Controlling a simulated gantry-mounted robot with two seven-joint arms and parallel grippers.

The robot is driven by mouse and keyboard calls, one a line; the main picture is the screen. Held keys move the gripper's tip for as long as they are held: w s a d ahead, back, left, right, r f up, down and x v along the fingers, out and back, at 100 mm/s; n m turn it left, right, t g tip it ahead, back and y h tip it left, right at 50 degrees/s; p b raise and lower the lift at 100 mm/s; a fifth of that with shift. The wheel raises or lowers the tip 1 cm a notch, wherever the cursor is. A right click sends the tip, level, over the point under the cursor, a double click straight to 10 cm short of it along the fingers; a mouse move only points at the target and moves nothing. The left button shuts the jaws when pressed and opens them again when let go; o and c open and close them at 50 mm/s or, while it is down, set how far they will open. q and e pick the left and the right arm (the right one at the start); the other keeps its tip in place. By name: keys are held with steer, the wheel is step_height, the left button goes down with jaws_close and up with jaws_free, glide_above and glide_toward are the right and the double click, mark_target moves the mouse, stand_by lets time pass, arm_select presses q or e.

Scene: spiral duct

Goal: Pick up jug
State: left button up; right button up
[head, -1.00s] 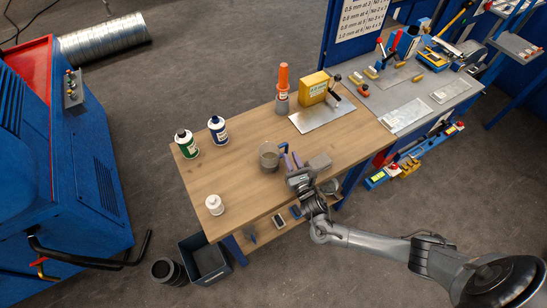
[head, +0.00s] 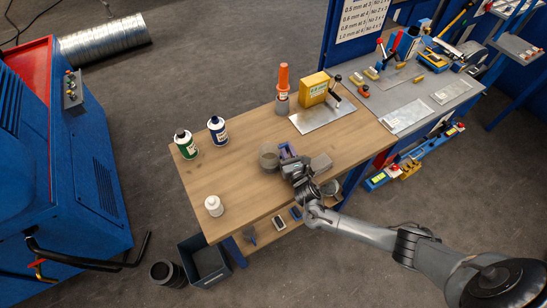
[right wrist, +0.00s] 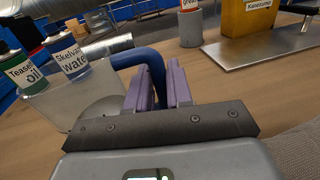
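The jug (head: 268,158) is a translucent grey vessel with a blue handle, standing upright on the wooden table. In the right wrist view the jug (right wrist: 85,100) is at the left, and its blue handle (right wrist: 150,58) curves down between my fingers. My right gripper (head: 288,152) is at the jug's handle side, low over the table. Its two purple fingers, also in the right wrist view (right wrist: 160,90), stand a little apart on either side of the handle. Whether they press on it I cannot tell. My left gripper is not in view.
Behind the jug stand a green-labelled bottle (head: 186,144) and a blue-labelled bottle (head: 218,130). An orange-topped bottle (head: 283,88) and yellow box (head: 314,90) stand at the back.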

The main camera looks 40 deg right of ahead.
mark_target(287, 144)
jaws_close()
steer(key=shift+r, duration=0.2)
steer(key=shift+r, duration=0.15)
steer(key=shift+r+p, duration=0.45)
steer(key=shift+r, duration=1)
steer(key=s+d+r+p, duration=0.2)
steer(key=s+d+r, duration=0.2)
steer(key=s+r, duration=0.3)
steer(key=shift+s+d+r, duration=0.15)
steer(key=shift+s+r, duration=0.05)
steer(key=shift+s, duration=1.6)
